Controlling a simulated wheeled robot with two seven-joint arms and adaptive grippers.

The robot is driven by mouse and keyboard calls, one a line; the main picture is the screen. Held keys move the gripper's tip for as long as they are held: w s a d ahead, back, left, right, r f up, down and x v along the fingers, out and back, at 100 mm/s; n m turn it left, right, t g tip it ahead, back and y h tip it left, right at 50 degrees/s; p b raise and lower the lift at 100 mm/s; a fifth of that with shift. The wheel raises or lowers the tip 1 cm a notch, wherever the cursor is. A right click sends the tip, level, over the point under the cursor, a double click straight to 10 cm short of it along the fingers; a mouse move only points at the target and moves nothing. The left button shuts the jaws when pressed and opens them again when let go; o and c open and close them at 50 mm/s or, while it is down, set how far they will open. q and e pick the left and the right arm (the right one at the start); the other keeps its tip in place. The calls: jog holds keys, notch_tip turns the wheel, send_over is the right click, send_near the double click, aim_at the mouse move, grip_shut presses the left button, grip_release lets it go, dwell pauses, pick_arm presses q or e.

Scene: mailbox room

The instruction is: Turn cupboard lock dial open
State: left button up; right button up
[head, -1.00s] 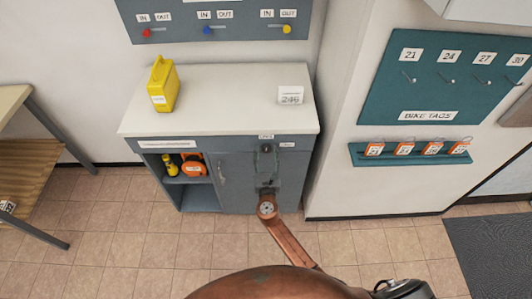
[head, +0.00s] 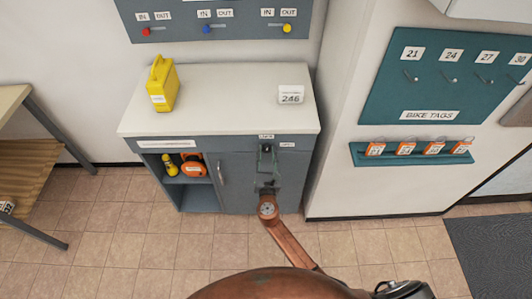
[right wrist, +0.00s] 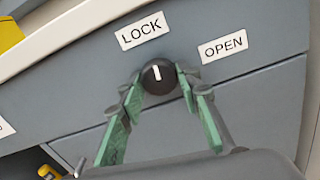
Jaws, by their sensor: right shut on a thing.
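The lock dial (right wrist: 158,76) is a round black knob with a white mark on the grey cupboard front. The LOCK label (right wrist: 142,30) is above it and the OPEN label (right wrist: 223,46) is up to its right. In the right wrist view the mark points up, leaning slightly toward LOCK. My right gripper (right wrist: 160,90) is shut on the dial, with a green-padded finger on each side. In the head view the right gripper (head: 266,158) is at the upper right of the cupboard front (head: 234,185) and largely hides the dial. My left gripper is not in view.
A yellow container (head: 162,84) and a white 246 sign (head: 291,95) stand on the cupboard top (head: 225,90). The cupboard's open left compartment holds yellow and orange items. A wall (head: 330,170) juts out close on the right. The floor in front is clear.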

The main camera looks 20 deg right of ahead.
jog(key=m+b, duration=0.1)
jog(key=m, duration=0.2)
jog(key=m+b, duration=0.2)
jog(key=m, duration=0.1)
jog(key=shift+a+f, duration=0.1)
jog(key=shift+f, duration=0.1)
jog(key=m+b, duration=0.3)
jog(key=m, duration=0.2)
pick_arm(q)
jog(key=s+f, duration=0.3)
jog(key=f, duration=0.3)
pick_arm(e)
jog(key=shift+m, duration=0.4)
jog(key=m+b, duration=0.2)
jog(key=m, duration=0.1)
jog(key=shift+r+m, duration=0.1)
jog(key=shift+m, duration=0.2)
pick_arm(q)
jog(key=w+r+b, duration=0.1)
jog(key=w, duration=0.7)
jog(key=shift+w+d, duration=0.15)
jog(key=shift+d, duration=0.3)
pick_arm(e)
jog(key=shift+r+m, duration=0.15)
jog(key=shift+m, duration=0.55)
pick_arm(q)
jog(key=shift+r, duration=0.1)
pick_arm(e)
jog(key=o, duration=1.2)
jog(key=shift+c, duration=0.2)
